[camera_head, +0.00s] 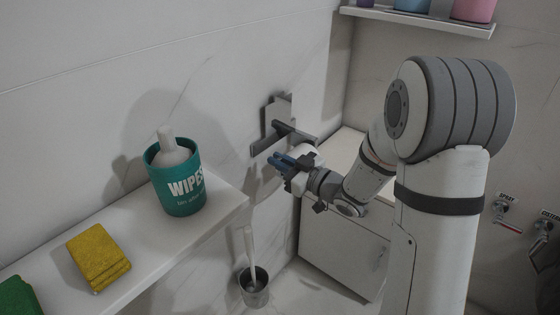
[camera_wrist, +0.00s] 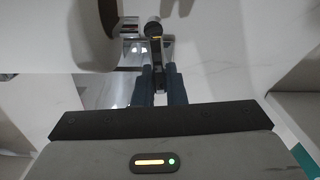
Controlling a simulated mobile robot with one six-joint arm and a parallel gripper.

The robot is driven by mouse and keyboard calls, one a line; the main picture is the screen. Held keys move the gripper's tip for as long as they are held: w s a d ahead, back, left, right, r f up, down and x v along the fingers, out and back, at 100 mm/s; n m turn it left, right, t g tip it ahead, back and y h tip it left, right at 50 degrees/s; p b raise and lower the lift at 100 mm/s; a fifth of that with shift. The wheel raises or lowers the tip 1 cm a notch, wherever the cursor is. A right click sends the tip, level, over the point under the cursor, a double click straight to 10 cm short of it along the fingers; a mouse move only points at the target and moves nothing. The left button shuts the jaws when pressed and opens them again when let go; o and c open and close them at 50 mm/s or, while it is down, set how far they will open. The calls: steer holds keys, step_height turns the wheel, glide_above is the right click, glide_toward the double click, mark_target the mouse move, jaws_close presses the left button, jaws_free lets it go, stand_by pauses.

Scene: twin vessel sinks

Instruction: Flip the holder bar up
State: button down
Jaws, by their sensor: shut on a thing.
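A grey metal holder is fixed to the marble wall in the head view, with a backplate and a dark holder bar (camera_head: 268,144) sticking out low on it. My gripper (camera_head: 278,161) is at the holder, its blue fingers just beneath the bar in the head view. In the wrist view, the holder bar (camera_wrist: 154,30) runs down from a dark round end to between the two fingers of my gripper (camera_wrist: 157,72). The fingers are shut on it. The exact contact is partly hidden by the fingers.
A brush in a metal cup (camera_head: 254,288) stands below. A white cabinet (camera_head: 340,245) is behind my arm, and a shelf (camera_head: 420,18) hangs above.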

steer(key=shift+w+d+m+p, duration=0.2)
steer(key=shift+m+p, duration=0.15)
steer(key=shift+m, duration=0.35)
steer(key=c, duration=1.5)
jaws_free()
steer(key=shift+d, duration=0.1)
steer(key=p+v, duration=0.1)
steer(key=v, duration=0.6)
steer(key=shift+s+d, duration=0.25)
steer(key=shift+r, duration=0.1)
